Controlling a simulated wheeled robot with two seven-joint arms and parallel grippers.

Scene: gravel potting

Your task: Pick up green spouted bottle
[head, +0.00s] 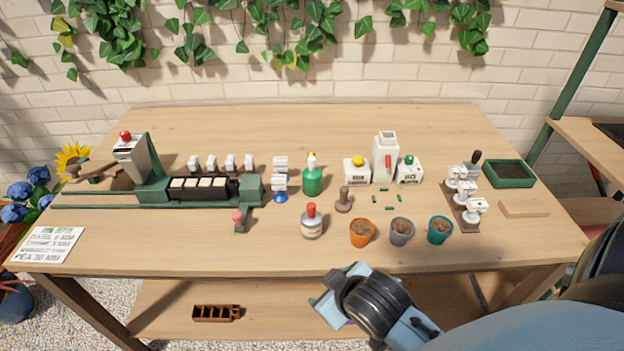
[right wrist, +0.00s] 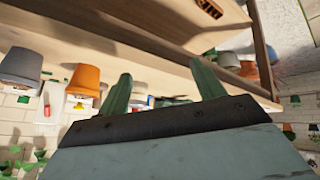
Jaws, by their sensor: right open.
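The green spouted bottle (head: 312,181) stands upright on the table, with a pale spout and yellow tip. My right gripper (head: 332,302) is in front of the table's front edge, well nearer to me than the bottle and apart from it. In the right wrist view the right gripper (right wrist: 162,92) has its two green fingers spread, with nothing held between them. I cannot clearly make out the green bottle in the right wrist view. My left gripper is not in view.
A red-capped bottle (head: 311,222) stands in front of the green bottle. An orange pot (head: 361,234), grey pot (head: 401,232) and teal pot (head: 439,231) stand to the right. A wooden stamp (head: 343,200) and blue-based item (head: 280,190) flank the bottle. A green rail machine (head: 160,190) is left.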

